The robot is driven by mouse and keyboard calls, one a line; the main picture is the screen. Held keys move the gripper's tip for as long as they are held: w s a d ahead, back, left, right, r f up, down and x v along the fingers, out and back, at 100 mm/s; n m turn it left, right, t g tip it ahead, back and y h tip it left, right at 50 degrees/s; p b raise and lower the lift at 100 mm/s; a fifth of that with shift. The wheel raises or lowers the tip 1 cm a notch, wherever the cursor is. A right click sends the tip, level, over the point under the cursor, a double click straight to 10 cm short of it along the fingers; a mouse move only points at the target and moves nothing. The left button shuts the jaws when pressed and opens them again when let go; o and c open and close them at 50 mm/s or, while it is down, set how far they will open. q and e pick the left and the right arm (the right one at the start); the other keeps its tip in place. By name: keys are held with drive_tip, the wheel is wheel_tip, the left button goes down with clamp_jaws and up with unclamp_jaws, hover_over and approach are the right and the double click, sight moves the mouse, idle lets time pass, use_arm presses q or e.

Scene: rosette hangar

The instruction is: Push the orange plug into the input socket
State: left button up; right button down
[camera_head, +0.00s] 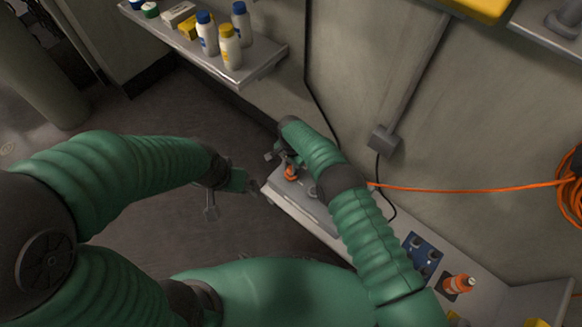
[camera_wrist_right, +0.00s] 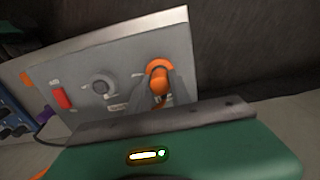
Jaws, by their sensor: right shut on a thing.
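The orange plug (camera_wrist_right: 159,85) is between the grey fingers of my right gripper (camera_wrist_right: 158,98), up against a grey panel (camera_wrist_right: 128,65) in the right wrist view. An orange ring shows around its far end; how deep it sits is hidden. A round grey socket (camera_wrist_right: 103,84) is left of it, with small white labels below. I cannot read which is the input socket. In the head view the plug (camera_head: 291,172) shows at my right gripper (camera_head: 284,161), over the grey box (camera_head: 300,203) on the bench. My left gripper (camera_head: 231,198) is empty, its fingers apart, left of the box.
A red switch (camera_wrist_right: 61,97) is on the panel's left. An orange cable (camera_head: 470,189) runs from behind my right arm to a coil (camera_head: 570,190). A shelf (camera_head: 253,69) holds several bottles.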

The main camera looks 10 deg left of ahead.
drive_tip(key=shift+f, duration=0.1)
idle(0.5)
drive_tip(key=c, duration=1.1)
unclamp_jaws()
wheel_tip(320, 180, up, 17)
drive_tip(key=p, duration=0.7)
drive_tip(key=shift+f, duration=0.1)
